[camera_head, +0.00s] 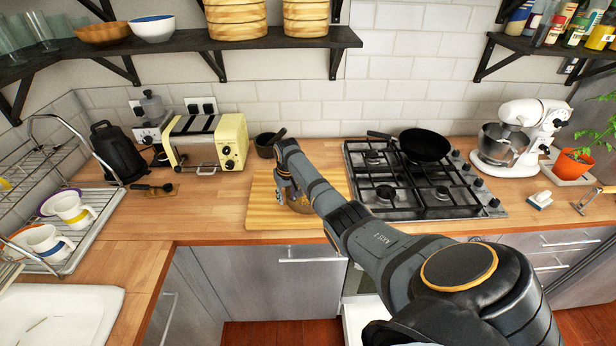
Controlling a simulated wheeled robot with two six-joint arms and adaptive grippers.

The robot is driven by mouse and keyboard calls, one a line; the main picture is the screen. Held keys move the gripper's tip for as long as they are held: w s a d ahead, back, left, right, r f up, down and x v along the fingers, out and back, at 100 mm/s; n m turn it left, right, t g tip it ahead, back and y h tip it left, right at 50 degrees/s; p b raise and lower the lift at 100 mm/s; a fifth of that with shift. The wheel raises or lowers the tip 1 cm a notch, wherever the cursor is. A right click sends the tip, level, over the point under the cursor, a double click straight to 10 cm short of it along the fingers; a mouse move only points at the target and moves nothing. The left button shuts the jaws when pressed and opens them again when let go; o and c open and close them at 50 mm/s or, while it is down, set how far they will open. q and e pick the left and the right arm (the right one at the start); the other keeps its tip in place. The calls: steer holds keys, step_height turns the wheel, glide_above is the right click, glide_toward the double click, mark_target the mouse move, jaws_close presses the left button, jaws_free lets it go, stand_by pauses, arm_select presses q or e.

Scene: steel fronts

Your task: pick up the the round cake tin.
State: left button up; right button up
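A small round brownish thing, which looks like the round cake tin (301,206), sits on the wooden board (262,213) near the front of the counter. My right arm and gripper cover much of it. My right gripper (284,196) points down at its left side, very close to it. I cannot tell whether the fingers touch it or how far apart they are. My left gripper is not in view.
A gas hob (410,182) with a black frying pan (425,145) is right of the board. A small dark pot (266,146) stands behind the board, and a cream toaster (208,141) is at the left. The counter left of the board is mostly clear.

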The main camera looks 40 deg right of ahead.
jaws_close()
steer(key=shift+r, duration=0.1)
stand_by(0.3)
